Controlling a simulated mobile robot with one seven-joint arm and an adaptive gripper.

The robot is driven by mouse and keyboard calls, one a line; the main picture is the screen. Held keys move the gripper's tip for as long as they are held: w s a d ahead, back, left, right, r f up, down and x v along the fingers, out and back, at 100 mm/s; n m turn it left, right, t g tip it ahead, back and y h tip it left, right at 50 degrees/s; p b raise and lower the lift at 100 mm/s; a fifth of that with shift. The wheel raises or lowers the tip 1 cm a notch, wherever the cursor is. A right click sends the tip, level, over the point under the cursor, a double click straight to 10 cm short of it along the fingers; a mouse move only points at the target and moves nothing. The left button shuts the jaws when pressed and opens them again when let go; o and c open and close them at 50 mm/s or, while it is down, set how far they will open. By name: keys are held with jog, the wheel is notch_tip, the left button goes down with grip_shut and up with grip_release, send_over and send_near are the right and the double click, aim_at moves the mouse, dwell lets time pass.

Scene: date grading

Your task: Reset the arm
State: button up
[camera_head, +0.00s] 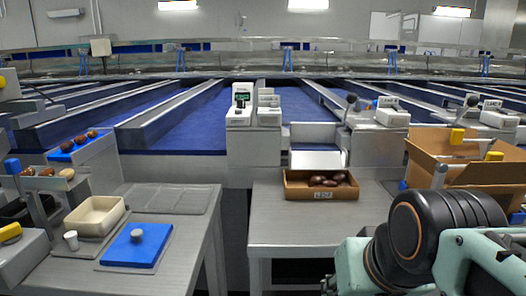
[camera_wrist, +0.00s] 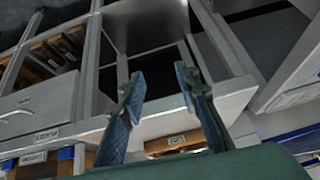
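My arm (camera_head: 430,240) shows at the lower right of the head view, with mint-green and black links folded in front of the right table. My gripper (camera_wrist: 159,78) shows in the wrist view with its two blue-padded fingers spread apart and nothing between them. Beyond the fingers are a pale cabinet or shelf frame and a dark opening. In the head view I cannot make out the gripper's fingers.
A cardboard box of dark dates (camera_head: 290,190) sits on the right table (camera_head: 270,222), left of my arm. A large open carton (camera_head: 475,168) stands behind my arm. The left table holds a cream tray (camera_head: 78,228) and a blue board (camera_head: 122,256) with a small round item on it.

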jog(key=s+f+p, duration=0.2)
jog(key=s, duration=0.2)
notch_tip(320, 180, up, 34)
jog(key=p, duration=3.3)
jog(key=shift+w+a+r+g, duration=0.15)
jog(key=shift+w+g, duration=0.2)
jog(key=shift+g, duration=0.05)
